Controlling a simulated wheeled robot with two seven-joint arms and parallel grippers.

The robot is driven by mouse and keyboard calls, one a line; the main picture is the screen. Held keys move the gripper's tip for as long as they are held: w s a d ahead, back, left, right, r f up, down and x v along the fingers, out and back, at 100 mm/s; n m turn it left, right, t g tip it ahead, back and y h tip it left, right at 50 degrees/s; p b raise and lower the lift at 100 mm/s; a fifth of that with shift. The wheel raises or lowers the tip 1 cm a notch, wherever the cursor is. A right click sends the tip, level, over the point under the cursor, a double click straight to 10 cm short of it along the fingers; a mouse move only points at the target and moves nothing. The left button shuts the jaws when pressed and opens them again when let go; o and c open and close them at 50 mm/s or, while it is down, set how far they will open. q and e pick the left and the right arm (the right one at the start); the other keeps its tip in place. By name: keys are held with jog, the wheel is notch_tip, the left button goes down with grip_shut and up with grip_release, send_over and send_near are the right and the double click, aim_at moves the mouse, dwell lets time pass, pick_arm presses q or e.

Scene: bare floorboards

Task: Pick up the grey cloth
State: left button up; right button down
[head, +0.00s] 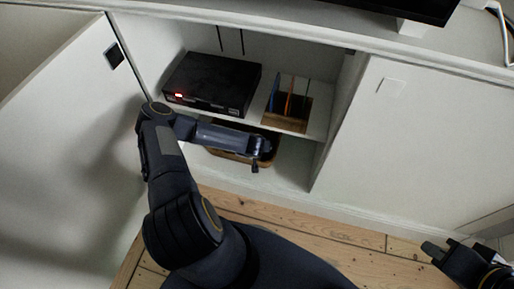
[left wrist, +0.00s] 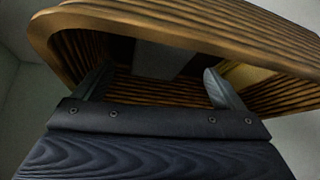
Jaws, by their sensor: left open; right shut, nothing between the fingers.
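A brown ribbed basket (head: 228,156) stands on the lower shelf of the open cabinet. It fills much of the left wrist view (left wrist: 190,20). A plain grey patch (left wrist: 155,58) shows inside it between my fingers; it may be the grey cloth, but I cannot tell for sure. My left gripper (head: 260,158) reaches into the cabinet over the basket. In the left wrist view its two fingers (left wrist: 157,85) are apart at the basket's opening, with nothing seen held. My right gripper (head: 434,249) is shut and empty at the lower right, over the floor.
A black box (head: 212,83) with a red light and a wooden holder (head: 288,112) with thin upright items sit on the shelf above my left forearm. The cabinet door (head: 70,130) stands open at left. A yellowish thing (left wrist: 243,76) shows inside the basket.

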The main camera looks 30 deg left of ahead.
pick_arm(q)
jog(key=b+x, duration=0.2)
jog(key=x, duration=0.2)
jog(key=shift+f, duration=0.2)
jog(key=shift+c, duration=0.4)
jog(key=c, duration=1)
